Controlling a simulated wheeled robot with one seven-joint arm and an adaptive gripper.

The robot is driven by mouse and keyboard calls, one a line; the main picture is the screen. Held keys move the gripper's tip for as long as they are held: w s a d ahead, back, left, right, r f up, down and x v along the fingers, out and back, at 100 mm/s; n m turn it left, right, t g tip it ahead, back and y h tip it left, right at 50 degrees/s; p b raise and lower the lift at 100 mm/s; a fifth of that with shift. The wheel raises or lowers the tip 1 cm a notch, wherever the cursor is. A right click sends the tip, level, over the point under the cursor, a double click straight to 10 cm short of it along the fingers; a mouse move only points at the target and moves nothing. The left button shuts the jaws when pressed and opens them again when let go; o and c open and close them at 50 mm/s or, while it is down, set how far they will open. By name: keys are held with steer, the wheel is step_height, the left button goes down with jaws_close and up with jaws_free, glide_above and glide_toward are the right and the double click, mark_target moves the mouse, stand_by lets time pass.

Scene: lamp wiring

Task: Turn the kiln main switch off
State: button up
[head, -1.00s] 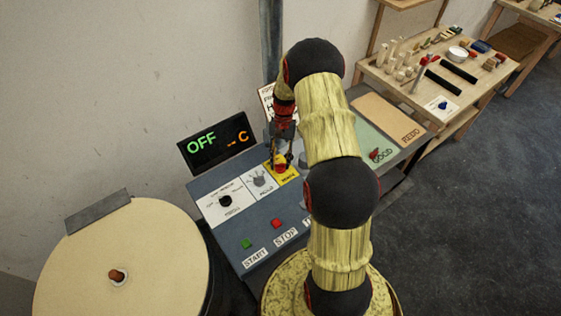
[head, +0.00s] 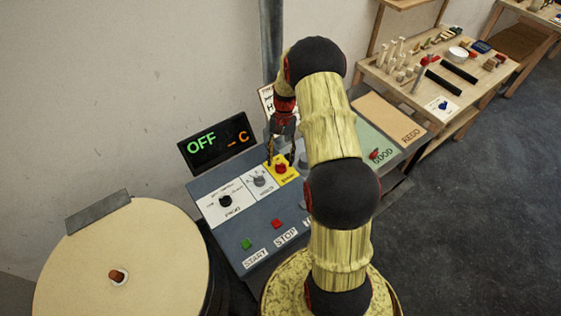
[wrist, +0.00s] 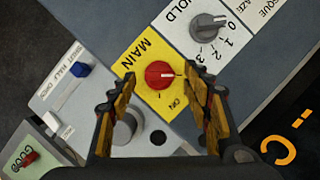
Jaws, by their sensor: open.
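The main switch is a red round knob (head: 281,169) on a yellow plate marked MAIN, on the sloped kiln panel (head: 232,240). In the wrist view, the red knob (wrist: 159,75) has a white mark pointing right; the word ON stands below and to its right. No OFF word can be made out on the plate. My gripper (head: 281,150) is open above the switch. In the wrist view, the two fingers of my gripper (wrist: 157,88) stand apart on either side of the knob, with nothing between them gripped. The display (head: 219,143) reads OFF and dashes with C.
A grey HOLD knob (head: 260,181) and a black knob (head: 225,201) sit left of the switch. Green START (head: 246,244) and red STOP (head: 276,224) buttons lie nearer. A round kiln lid (head: 160,265) is at left, a cluttered bench (head: 400,90) at right.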

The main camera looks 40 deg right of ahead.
steer(key=v, duration=1)
steer(key=shift+r, duration=0.25)
